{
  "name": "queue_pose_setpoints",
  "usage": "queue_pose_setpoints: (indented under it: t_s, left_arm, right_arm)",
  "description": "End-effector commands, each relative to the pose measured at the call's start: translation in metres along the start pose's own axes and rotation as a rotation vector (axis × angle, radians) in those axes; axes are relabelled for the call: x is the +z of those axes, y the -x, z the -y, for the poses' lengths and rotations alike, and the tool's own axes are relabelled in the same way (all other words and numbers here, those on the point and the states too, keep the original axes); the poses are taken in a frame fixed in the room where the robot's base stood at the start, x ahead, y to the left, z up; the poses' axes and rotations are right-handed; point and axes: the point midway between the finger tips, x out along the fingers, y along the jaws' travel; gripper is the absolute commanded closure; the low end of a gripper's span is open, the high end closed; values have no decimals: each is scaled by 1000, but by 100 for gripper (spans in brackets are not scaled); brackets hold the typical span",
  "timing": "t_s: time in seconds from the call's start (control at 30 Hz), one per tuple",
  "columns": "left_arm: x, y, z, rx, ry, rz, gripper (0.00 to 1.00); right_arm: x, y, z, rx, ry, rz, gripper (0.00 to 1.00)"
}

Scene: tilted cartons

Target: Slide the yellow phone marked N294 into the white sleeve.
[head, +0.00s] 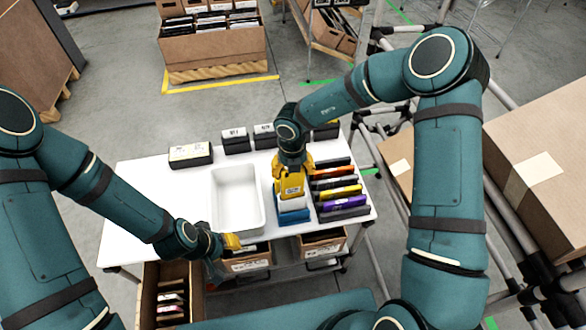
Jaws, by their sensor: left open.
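A yellow phone (339,192) lies in a row of several coloured phones on the right of the white table; its marking is too small to read. A white piece (291,204), possibly the sleeve, stands in a blue holder (294,216) just left of that row. My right gripper (291,190) is directly above the white piece and hides its top; whether its fingers are open or touch the piece is hidden. My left gripper (232,241) is open at the table's front edge, below the white bin, away from the phones.
An empty white bin (216,205) stands mid-table. Black boxes with labels, one at the back left (190,154), line the back edge. Open cartons (248,264) sit below the front edge. The table's left part (140,210) is clear.

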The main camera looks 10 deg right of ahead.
Motion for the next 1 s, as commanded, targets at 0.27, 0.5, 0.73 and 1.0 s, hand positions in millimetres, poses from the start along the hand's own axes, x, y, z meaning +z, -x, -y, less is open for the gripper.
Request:
queue_pose_setpoints:
  t_s: [0.27,0.5,0.73,1.0]
  left_arm:
    - [1,-8,3,-1,0,0,66]
    - [1,-13,4,-2,0,0,66]
    - [2,-19,6,-4,0,-1,66]
    - [3,-26,9,-5,0,-1,66]
  right_arm:
    - [-4,-23,0,0,0,-11,67]
    - [-4,-38,-1,-1,1,-10,67]
    - [-3,-52,-1,0,1,-9,67]
    - [-4,-70,-1,-1,2,-10,67]
